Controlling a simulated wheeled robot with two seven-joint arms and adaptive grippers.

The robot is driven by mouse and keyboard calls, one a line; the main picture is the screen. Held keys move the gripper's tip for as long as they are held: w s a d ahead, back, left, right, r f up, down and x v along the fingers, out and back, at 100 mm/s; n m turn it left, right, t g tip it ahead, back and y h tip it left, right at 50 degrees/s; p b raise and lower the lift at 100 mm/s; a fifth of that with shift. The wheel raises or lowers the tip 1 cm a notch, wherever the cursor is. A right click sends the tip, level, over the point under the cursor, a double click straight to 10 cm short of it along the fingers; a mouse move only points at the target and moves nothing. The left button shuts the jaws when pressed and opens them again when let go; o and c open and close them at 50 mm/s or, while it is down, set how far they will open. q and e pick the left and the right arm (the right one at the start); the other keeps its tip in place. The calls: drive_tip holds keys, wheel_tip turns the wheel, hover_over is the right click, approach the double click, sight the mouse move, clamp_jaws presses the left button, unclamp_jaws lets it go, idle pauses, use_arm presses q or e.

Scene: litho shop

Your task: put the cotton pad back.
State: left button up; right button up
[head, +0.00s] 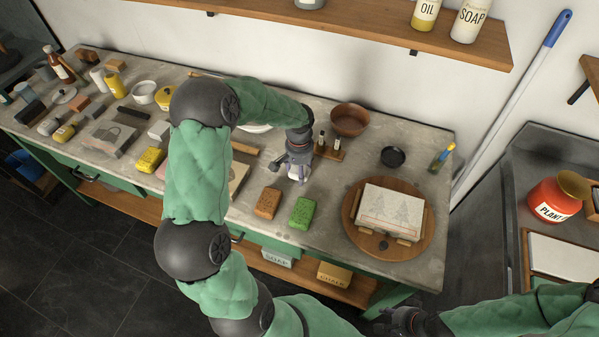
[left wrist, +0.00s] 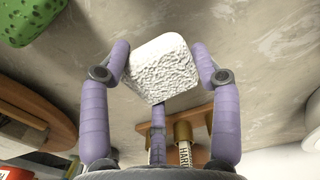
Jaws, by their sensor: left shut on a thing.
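The cotton pad (left wrist: 160,68), a white block with a rough face, sits between the purple fingers of my left gripper (left wrist: 160,75) in the left wrist view. The fingers are shut on it and it is held over the counter. In the head view my left gripper (head: 297,166) is above the middle of the counter, just left of a small wooden rack (head: 329,153) with little bottles; the pad is mostly hidden there. My right gripper (head: 405,320) is low at the bottom right, away from the counter's objects; its fingers are too unclear to judge.
A brown block (head: 267,202) and a green sponge (head: 302,213) lie near the front edge. A round wooden board (head: 352,228) bears a stone slab (head: 391,209). A brown bowl (head: 350,119) and a black dish (head: 393,156) stand behind. The left counter is crowded.

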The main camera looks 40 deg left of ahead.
use_arm(q)
drive_tip(key=shift+f, duration=0.35)
drive_tip(key=shift+f, duration=0.2)
drive_tip(key=o, duration=1.1)
drive_tip(key=shift+r, duration=0.3)
wheel_tip(320, 180, up, 12)
drive_tip(key=p, duration=0.2)
drive_tip(key=shift+p, duration=0.4)
drive_tip(key=shift+f, duration=0.1)
